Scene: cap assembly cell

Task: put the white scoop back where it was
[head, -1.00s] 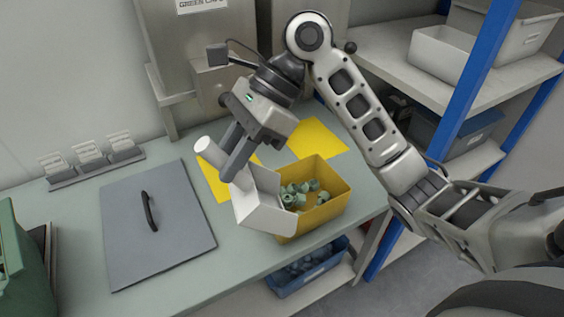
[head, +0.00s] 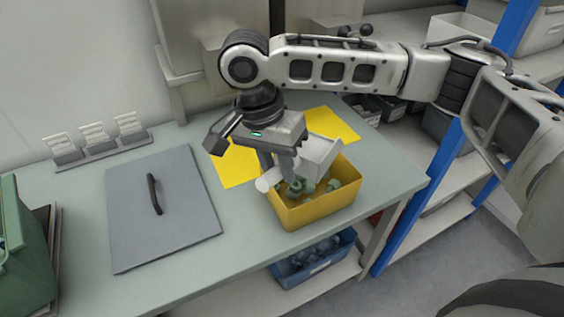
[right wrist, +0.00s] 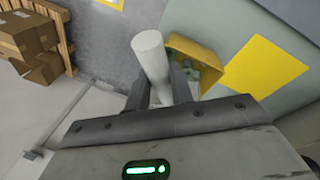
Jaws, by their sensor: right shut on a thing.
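The white scoop (head: 318,157) is above the yellow bin (head: 312,213) in the head view, its open box end toward the right and its handle toward the lower left. My right gripper (head: 283,177) is shut on the scoop's handle, which also shows between the fingers in the right wrist view (right wrist: 150,58). Several green caps (head: 300,187) lie in the yellow bin, partly hidden by the scoop and gripper. Two yellow mats lie on the bench, one behind the bin (head: 328,124) and one left of it (head: 236,168). My left gripper is not in view.
A grey lidded panel with a black handle (head: 172,220) lies on the bench at left. A small card rack (head: 98,140) stands behind it. A green container (head: 22,250) is at the left edge. A blue bin (head: 310,262) sits on the shelf below. Blue shelf posts (head: 420,195) stand right.

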